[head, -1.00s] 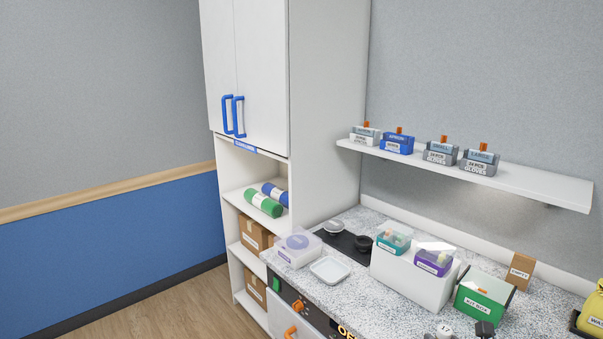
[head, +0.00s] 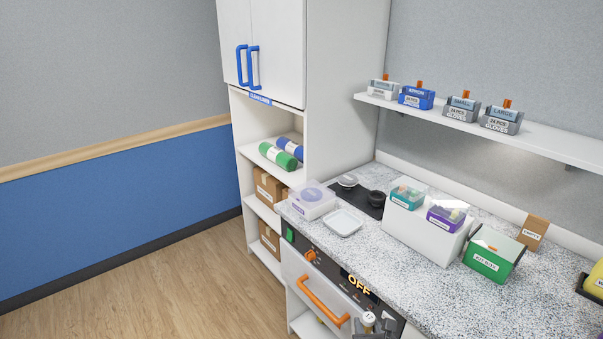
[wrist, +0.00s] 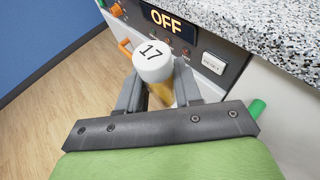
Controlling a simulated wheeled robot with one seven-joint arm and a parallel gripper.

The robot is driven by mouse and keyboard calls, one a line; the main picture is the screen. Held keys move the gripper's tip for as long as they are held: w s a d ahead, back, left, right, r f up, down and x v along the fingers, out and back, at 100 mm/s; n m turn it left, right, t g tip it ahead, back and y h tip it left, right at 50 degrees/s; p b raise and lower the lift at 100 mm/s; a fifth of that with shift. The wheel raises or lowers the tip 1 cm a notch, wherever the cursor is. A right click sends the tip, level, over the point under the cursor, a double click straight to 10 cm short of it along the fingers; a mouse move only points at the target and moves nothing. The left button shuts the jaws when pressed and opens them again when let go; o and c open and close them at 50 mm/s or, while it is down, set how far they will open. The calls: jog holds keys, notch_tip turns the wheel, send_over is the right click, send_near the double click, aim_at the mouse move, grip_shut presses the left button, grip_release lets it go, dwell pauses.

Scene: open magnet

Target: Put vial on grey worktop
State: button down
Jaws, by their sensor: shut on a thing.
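The vial (wrist: 153,62) has a white cap marked 17 and an amber body. My gripper (wrist: 158,94) is shut on it, with one finger on each side, in the wrist view. In the head view, the vial (head: 369,318) and my gripper (head: 372,333) show at the bottom edge, partly cut off. They are in front of the control panel, off the worktop's front edge. The grey worktop (head: 390,273) is speckled; its edge also shows at upper right in the wrist view (wrist: 268,32).
A white tray (head: 344,222), a clear lidded box (head: 312,200), a white riser with two small bins (head: 415,237) and a green kit box (head: 488,265) stand on the worktop. Its front strip is clear. An orange handle (head: 322,302) sticks out below the panel.

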jog(key=shift+a+f, duration=0.4)
jog(key=shift+a, duration=0.05)
jog(key=shift+s+a+f, duration=0.1)
jog(key=shift+a+f, duration=0.25)
jog(key=shift+a, duration=0.15)
